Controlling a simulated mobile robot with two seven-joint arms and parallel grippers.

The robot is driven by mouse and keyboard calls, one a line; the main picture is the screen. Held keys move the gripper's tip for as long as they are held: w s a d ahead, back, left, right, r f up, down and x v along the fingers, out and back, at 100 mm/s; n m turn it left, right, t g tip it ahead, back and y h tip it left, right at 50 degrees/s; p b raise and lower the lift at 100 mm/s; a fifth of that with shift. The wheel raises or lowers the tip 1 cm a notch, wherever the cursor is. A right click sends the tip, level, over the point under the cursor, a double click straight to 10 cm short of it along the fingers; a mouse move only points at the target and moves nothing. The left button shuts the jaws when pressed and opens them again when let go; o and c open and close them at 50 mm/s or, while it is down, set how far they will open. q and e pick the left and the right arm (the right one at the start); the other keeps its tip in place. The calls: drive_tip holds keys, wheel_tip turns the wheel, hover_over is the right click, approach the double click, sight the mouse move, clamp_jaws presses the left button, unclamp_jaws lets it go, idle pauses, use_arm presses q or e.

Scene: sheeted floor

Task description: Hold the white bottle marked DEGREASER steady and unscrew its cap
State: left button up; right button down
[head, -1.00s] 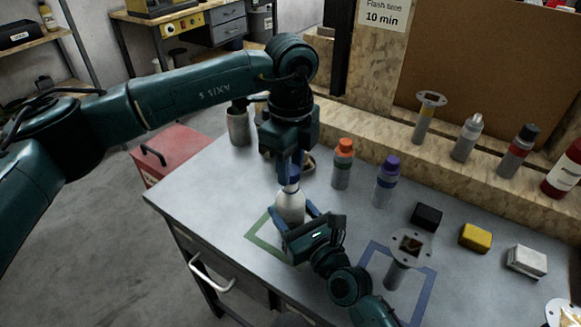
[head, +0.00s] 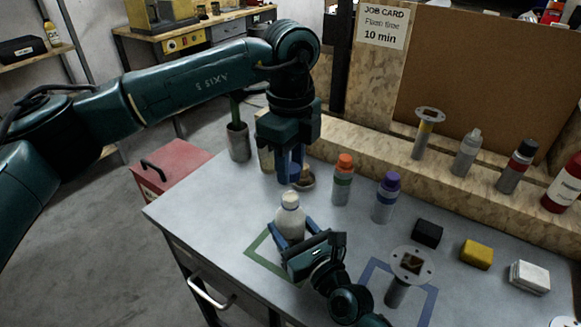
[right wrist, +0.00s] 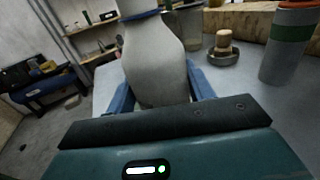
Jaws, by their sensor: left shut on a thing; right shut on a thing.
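The white bottle (head: 290,219) stands upright at the green outlined square (head: 262,262) on the grey bench; no lettering is readable on it. My right gripper (head: 292,234) is shut around its body, one blue finger on each side, and it also shows in the right wrist view (right wrist: 160,92). In that view the bottle (right wrist: 155,62) fills the middle and its top is cut off. My left gripper (head: 290,178) points down just above the bottle's top, with a small gap visible. It is shut on the cap, which its fingers mostly hide.
An orange-capped bottle (head: 343,180) and a purple-capped bottle (head: 386,198) stand to the right. A small dish (head: 304,184) lies behind the left gripper.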

drive_tip(key=shift+c, duration=2.4)
unclamp_jaws()
